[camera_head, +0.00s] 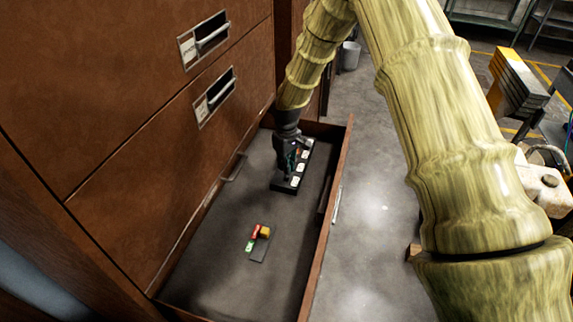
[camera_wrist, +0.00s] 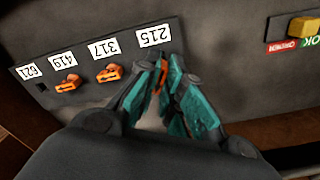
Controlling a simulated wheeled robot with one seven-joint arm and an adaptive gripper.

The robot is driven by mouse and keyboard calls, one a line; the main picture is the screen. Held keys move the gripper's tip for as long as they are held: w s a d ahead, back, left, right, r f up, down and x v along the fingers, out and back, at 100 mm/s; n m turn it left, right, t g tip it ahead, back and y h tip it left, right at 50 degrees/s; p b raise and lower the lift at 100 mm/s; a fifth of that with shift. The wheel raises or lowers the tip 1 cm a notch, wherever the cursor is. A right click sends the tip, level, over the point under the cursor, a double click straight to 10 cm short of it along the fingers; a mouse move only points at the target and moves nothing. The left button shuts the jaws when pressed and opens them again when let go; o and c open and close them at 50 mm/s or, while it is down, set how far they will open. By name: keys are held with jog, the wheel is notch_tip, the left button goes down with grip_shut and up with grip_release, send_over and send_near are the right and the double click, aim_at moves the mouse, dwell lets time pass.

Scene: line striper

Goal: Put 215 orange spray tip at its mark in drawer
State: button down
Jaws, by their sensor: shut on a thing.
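The open drawer (camera_head: 200,285) holds a black rack (camera_head: 279,187) with white number labels. In the wrist view, the rack (camera_wrist: 88,78) reads 621, 419, 317 and 215 from left to right. Orange spray tips sit by 419 (camera_wrist: 69,83) and 317 (camera_wrist: 110,73). A small dark square hole (camera_wrist: 41,87) shows by 621. My gripper (camera_wrist: 163,84) is shut on an orange spray tip (camera_wrist: 162,70) right beside the 215 label (camera_wrist: 154,36). The teal fingers hide most of this tip and the spot beneath; I cannot tell whether it is seated. My gripper also shows in the head view (camera_head: 287,172).
A dark plate (camera_head: 259,252) with red and green labels and a yellow block (camera_head: 265,232) lies nearer in the drawer; the block also shows in the wrist view (camera_wrist: 303,27). The drawer's right wall (camera_head: 325,235) and the brown cabinet front (camera_head: 130,160) border the space.

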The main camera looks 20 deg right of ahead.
jog(key=shift+f+b, duration=0.95)
jog(key=shift+f, duration=1.15)
dwell(1.2)
jog(key=c, duration=1.1)
grip_release()
jog(key=shift+c, duration=0.2)
jog(key=shift+r, duration=0.1)
jog(key=shift+r+p, duration=1.95)
jog(key=shift+r, duration=1.5)
